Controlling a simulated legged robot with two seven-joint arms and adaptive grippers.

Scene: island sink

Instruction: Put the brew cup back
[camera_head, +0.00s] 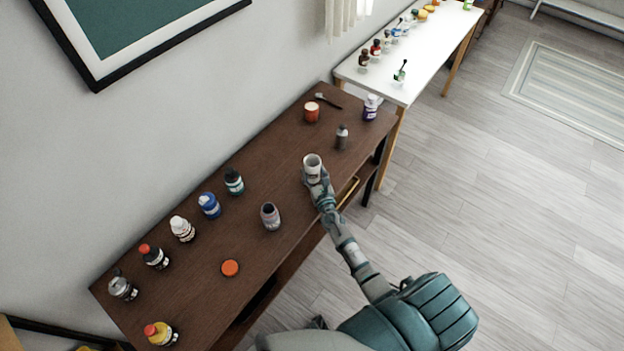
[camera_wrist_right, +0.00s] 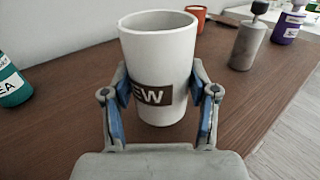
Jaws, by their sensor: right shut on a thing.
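The brew cup is a white cup with a dark label showing the letters "EW" in the right wrist view (camera_wrist_right: 158,62). It also shows in the head view (camera_head: 312,161), upright near the front edge of the brown table (camera_head: 185,290). My right gripper (camera_wrist_right: 160,105) is shut on the cup, with a finger on each side of it; it also shows in the head view (camera_head: 316,178). I cannot tell whether the cup's base touches the table. My left gripper is not in view.
An orange-red cup (camera_head: 312,112), a grey bottle (camera_head: 342,136) and a purple bottle (camera_head: 370,107) stand beyond the cup. A grey-purple jar (camera_head: 270,216) and an orange lid (camera_head: 230,268) are to its left. Several bottles line the wall side. A white table (camera_head: 415,70) stands behind.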

